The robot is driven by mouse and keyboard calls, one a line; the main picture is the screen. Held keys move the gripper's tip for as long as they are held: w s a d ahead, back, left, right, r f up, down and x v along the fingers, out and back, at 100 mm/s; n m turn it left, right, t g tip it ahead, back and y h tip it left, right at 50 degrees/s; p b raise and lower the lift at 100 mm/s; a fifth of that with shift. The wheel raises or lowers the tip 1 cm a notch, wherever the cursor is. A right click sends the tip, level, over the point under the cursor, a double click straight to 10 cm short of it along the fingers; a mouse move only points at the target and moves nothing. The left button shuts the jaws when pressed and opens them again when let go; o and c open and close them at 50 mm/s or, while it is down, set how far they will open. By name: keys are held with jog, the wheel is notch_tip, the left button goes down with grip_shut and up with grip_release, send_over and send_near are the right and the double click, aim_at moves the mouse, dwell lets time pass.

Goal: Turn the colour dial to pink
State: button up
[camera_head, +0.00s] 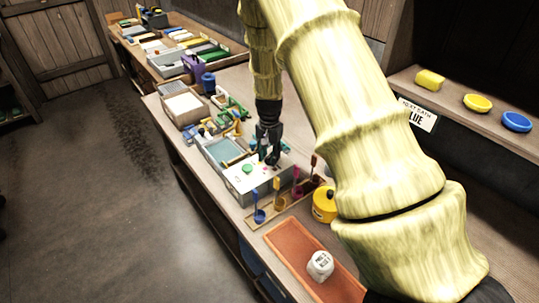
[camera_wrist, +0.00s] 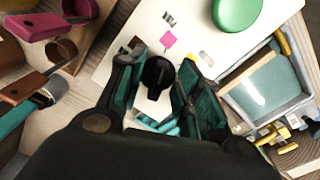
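The colour dial is a round black knob (camera_wrist: 158,75) on a white panel (camera_wrist: 125,50), seen in the wrist view. A pink swatch (camera_wrist: 169,39) and a yellow swatch (camera_wrist: 190,57) lie beside it on the panel; other marks are partly hidden by my fingers. Which swatch the dial points at I cannot tell. My gripper (camera_wrist: 159,66) has its teal-padded fingers apart, one on each side of the knob; whether they touch it is unclear. In the head view my gripper (camera_head: 270,155) is low over the white-topped box (camera_head: 245,181), and the dial is hidden there.
A green round button (camera_wrist: 237,12) is on the same panel. A blue-grey tray (camera_wrist: 266,84) stands beside it. Several coloured ladles stand in a wooden rack (camera_head: 283,205) near the box. A yellow pot (camera_head: 324,204) and an orange tray (camera_head: 300,252) are close by.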

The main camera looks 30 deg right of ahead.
aim_at(270, 157)
notch_tip(270, 157, up, 12)
dwell(0.7)
dwell(0.5)
